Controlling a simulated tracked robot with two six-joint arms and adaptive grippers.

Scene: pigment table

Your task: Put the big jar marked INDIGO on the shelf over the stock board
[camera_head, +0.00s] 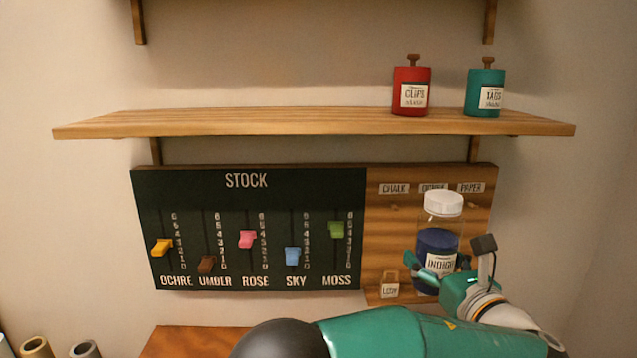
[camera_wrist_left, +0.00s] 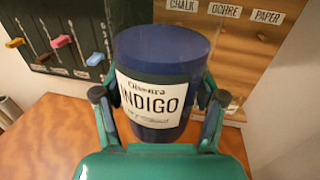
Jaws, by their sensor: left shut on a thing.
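The big INDIGO jar (camera_head: 437,241) has a white lid, clear upper glass, dark blue contents and a white label. In the head view it is upright, in front of the wooden right part of the stock board (camera_head: 335,190), below the shelf (camera_head: 240,122). My left gripper (camera_head: 448,264) is shut on its lower part. In the left wrist view, the jar (camera_wrist_left: 165,48) is between the two fingers of my left gripper (camera_wrist_left: 158,100), its label facing the camera. My right gripper is not in view.
A red CLIPS jar (camera_head: 411,78) and a teal TAGS jar (camera_head: 484,98) stand on the shelf's right part; its left and middle are clear. Coloured sliders, such as the pink one (camera_head: 247,238), stick out from the board. Another shelf is above.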

